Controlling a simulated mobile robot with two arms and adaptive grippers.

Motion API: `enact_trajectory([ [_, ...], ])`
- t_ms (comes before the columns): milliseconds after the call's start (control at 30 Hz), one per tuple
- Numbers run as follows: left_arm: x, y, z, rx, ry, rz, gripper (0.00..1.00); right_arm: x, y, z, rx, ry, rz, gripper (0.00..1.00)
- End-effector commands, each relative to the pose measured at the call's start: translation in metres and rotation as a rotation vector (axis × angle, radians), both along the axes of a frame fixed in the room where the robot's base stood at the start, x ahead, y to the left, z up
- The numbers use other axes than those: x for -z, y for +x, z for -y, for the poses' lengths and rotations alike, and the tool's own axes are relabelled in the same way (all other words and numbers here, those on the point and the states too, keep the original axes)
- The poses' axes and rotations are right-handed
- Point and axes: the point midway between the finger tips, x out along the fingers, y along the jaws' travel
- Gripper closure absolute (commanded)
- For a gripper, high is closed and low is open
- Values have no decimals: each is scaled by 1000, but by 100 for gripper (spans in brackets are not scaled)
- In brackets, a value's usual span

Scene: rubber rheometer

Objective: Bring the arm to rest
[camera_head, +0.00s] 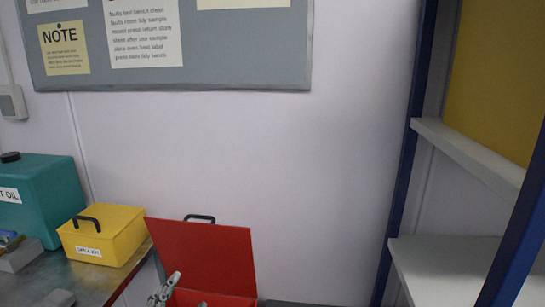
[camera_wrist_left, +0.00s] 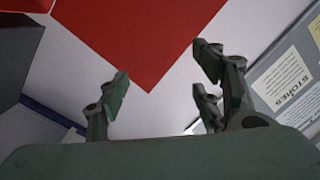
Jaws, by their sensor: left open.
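My left gripper (camera_head: 168,290) shows at the bottom edge of the head view, in front of the red box (camera_head: 205,258) with its raised lid. Only grey finger parts show there; the rest is cut off by the frame. In the left wrist view the left gripper (camera_wrist_left: 163,88) has its fingers spread apart with nothing between them. A large red surface (camera_wrist_left: 140,35) lies beyond the fingertips in that view; I cannot tell how far away it is. My right gripper is in neither view.
A yellow spill kit box (camera_head: 103,235) and a teal oil container (camera_head: 38,195) stand on the metal bench (camera_head: 95,283) at left. A shelf unit with blue posts (camera_head: 405,160) and white shelves (camera_head: 440,268) stands at right. The wall between is bare below the notice board (camera_head: 240,55).

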Motion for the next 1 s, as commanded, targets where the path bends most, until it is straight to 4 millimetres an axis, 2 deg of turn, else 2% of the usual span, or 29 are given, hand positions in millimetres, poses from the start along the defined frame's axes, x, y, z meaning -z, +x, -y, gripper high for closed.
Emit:
enact_trajectory([
  [33, 32, -13, -14, -59, -75, -124, 40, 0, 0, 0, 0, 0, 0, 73],
  [100, 74, -36, -29, -135, -169, -299, 40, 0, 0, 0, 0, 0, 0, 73],
  [200, 128, -79, -40, -225, -284, -536, 40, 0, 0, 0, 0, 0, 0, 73],
  [300, 167, -123, -41, -286, -366, -734, 40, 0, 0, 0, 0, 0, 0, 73],
  [400, 193, -164, -37, -330, -425, -903, 40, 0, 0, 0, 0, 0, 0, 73],
  [633, 225, -253, -21, -392, -520, -1227, 40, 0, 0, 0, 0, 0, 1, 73],
  [867, 289, -238, -20, -398, -508, -1249, 40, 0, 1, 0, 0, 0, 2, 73],
  [1000, 336, -235, -19, -402, -502, -1267, 40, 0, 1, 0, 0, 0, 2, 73],
])
